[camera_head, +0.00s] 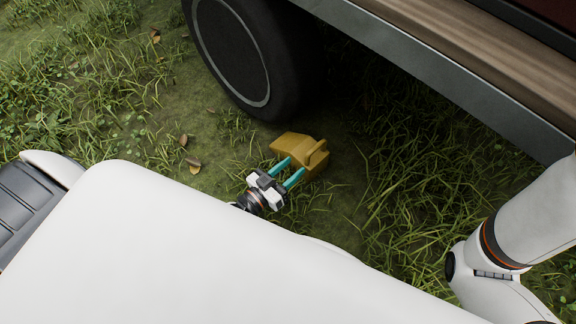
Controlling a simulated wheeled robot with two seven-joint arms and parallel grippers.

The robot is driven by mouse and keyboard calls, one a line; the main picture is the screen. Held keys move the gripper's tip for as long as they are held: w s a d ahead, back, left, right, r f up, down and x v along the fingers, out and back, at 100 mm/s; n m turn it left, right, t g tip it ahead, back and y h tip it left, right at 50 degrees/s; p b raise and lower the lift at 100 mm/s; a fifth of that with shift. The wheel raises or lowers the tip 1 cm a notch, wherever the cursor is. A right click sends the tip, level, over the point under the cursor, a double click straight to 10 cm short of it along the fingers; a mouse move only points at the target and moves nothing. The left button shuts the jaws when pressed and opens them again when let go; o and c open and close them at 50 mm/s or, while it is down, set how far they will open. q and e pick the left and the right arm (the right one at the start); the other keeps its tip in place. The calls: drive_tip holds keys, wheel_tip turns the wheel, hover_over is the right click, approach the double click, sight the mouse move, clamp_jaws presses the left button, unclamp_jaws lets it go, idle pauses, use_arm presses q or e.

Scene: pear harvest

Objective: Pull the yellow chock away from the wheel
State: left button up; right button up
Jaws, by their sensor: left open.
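The yellow chock (298,147) lies on the grass just below the black wheel (262,60) in the head view. It has a sloped face and a raised handle bar on its right part. My left gripper (291,168) is at the near side of the chock. Its two teal fingers are apart and their tips reach the chock's near edge and handle. I cannot tell whether they touch it. My right gripper is out of view; only part of the right arm (510,240) shows at the right.
A vehicle with a grey metal frame rail (450,85) and wooden boards (480,60) overhangs the upper right. Grass (390,200) is open to the right of the chock. Several dry leaves (193,163) lie on bare ground to the left.

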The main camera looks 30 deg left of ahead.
sight(323, 141)
use_arm(q)
drive_tip(key=b+x, duration=0.4)
drive_tip(key=x, duration=0.6)
drive_tip(key=shift+f, duration=0.2)
drive_tip(key=shift+b+x, duration=0.5)
drive_tip(key=shift+x, duration=0.3)
drive_tip(key=shift+r, duration=0.15)
clamp_jaws()
